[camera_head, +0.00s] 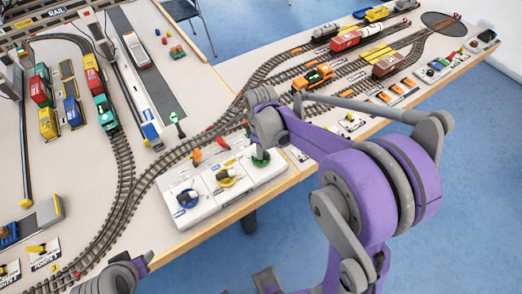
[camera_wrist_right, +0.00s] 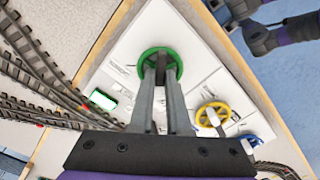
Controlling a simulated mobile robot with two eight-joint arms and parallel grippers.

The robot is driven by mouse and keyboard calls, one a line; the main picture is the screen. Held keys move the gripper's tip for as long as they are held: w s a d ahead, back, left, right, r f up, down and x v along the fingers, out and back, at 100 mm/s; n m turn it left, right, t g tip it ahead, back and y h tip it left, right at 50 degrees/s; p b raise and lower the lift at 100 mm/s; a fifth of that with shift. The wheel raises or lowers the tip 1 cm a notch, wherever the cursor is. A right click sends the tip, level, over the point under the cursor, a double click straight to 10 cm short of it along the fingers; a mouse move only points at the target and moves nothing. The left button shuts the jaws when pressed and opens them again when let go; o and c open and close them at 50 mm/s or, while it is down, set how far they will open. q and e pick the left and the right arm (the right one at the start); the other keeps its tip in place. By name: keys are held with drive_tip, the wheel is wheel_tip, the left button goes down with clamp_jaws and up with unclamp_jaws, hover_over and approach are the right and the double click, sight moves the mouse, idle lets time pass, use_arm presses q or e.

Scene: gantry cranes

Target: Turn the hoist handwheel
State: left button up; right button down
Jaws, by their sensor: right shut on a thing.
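A white control panel (camera_head: 213,205) at the table's front edge carries a blue handwheel (camera_head: 188,199), a yellow handwheel (camera_head: 227,177) and a green handwheel (camera_head: 261,160). I cannot read which one is labelled hoist. My right gripper (camera_wrist_right: 160,68) points down at the panel and is shut on the green handwheel (camera_wrist_right: 143,58). The fingers cover the middle of this wheel. The yellow handwheel (camera_wrist_right: 207,112) and the blue handwheel (camera_wrist_right: 250,141) show beside the gripper. Part of my left arm shows at the lower left of the head view; its fingers are out of sight.
Model railway tracks (camera_head: 125,170) run behind and left of the panel. An orange locomotive (camera_head: 314,77) stands on the track beyond my right arm. Blue floor lies past the table's front edge.

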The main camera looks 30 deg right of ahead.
drive_tip(key=m+b, duration=0.1)
drive_tip(key=m, duration=0.4)
drive_tip(key=shift+m+b, duration=0.4)
drive_tip(key=shift+m, duration=2.1)
drive_tip(key=c, duration=0.9)
unclamp_jaws()
wheel_tip(320, 180, up, 11)
drive_tip(key=shift+f+p, duration=0.1)
drive_tip(key=shift+p, duration=0.4)
